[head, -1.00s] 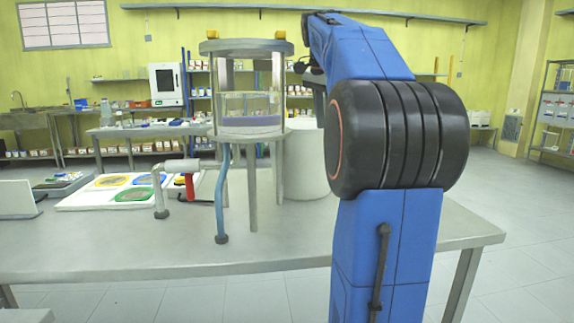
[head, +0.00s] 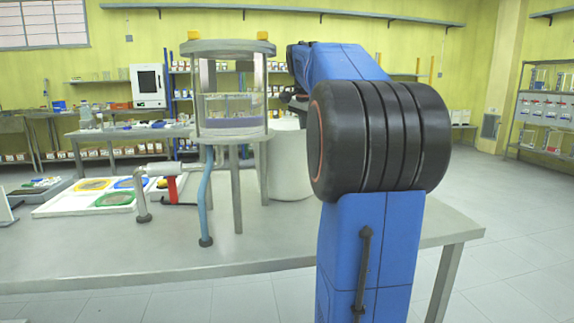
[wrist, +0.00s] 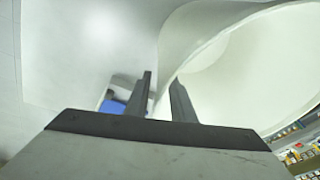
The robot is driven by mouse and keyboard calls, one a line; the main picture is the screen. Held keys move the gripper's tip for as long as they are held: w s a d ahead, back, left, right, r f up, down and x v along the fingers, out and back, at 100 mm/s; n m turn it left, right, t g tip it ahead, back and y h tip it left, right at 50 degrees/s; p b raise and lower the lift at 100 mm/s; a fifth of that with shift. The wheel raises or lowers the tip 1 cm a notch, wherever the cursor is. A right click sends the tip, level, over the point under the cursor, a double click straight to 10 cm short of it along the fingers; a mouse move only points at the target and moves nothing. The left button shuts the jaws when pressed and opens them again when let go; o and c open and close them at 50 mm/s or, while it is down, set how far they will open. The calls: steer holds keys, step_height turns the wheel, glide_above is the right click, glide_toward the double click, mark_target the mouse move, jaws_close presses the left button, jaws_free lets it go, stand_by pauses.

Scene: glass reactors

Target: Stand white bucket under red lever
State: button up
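The white bucket (head: 292,165) stands on the table behind and to the right of the reactor, partly hidden by my arm. In the wrist view its rim and pale interior (wrist: 260,65) fill the right side. My gripper (wrist: 163,80) has one dark finger on each side of the bucket's wall, close together at the rim, and looks shut on it. The head view hides the fingers behind my arm. The red lever (head: 172,188) is on the light horizontal pipe left of the reactor (head: 231,113). A grey downpipe (head: 142,205) stands at that pipe's left end.
The reactor's legs and a blue hose (head: 205,205) stand between the lever and the bucket. White trays with coloured rings (head: 95,197) lie at the left of the table (head: 265,240). The front of the table is clear.

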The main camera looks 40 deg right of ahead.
jaws_close()
stand_by(1.2)
